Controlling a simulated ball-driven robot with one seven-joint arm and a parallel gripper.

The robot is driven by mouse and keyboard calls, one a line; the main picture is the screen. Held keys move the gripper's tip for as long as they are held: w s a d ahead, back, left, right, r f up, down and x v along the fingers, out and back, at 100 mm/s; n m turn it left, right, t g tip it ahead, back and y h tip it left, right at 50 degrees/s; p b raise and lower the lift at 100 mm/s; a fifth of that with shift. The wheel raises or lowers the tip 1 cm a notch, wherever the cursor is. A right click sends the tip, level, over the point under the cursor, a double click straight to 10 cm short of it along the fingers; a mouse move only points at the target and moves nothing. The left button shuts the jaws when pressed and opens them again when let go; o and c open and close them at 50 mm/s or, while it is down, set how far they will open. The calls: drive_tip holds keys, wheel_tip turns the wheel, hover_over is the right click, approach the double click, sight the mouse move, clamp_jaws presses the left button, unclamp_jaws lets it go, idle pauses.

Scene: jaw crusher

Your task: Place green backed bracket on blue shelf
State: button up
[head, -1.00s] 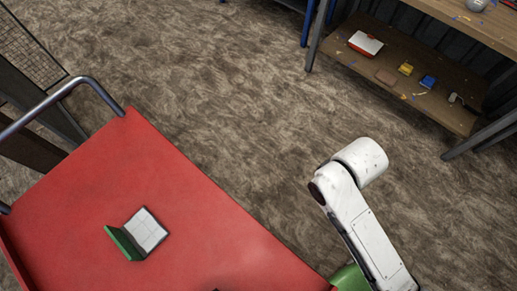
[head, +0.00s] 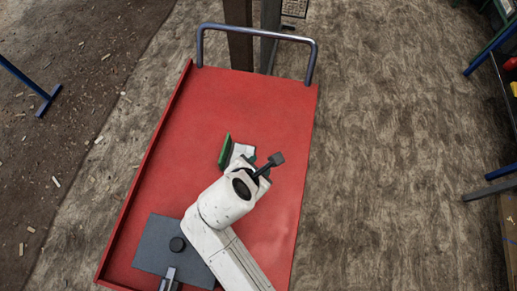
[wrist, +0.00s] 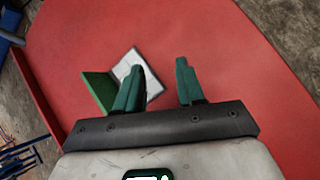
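The green backed bracket (head: 225,150) stands on the red cart top, with a green upright plate and a pale flat plate. My gripper (head: 268,166) is over the cart, just beside the bracket, and the arm hides part of the pale plate in the head view. In the wrist view, my gripper (wrist: 160,65) is open, with two green fingers apart and nothing between them. There the bracket (wrist: 98,90) lies left of centre, its pale plate partly behind the left finger. I cannot clearly make out a blue shelf; only blue-framed furniture (head: 492,45) shows at the right edge.
The red cart (head: 215,100) has a raised left edge and a grey tube handle (head: 258,33) at its far end. A dark grey plate (head: 155,240) lies at its near end. A blue stand (head: 45,103) is on the floor at left.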

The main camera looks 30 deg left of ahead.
sight(222, 152)
drive_tip(key=s+a+r+n+t+y, duration=0.1)
drive_tip(key=s+a+r+n, duration=0.15)
drive_tip(key=a, duration=0.25)
drive_tip(key=s+a+r+n+y, duration=0.1)
drive_tip(key=s+a+n, duration=0.1)
drive_tip(key=a+n, duration=0.2)
drive_tip(key=x, duration=0.2)
drive_tip(key=a+x, duration=0.1)
drive_tip(key=x, duration=0.2)
drive_tip(key=shift+p, duration=0.4)
drive_tip(key=shift+x, duration=2.75)
drive_tip(key=shift+s+d+f, duration=0.15)
drive_tip(key=shift+s+f, duration=0.05)
drive_tip(key=shift+c, duration=0.2)
clamp_jaws()
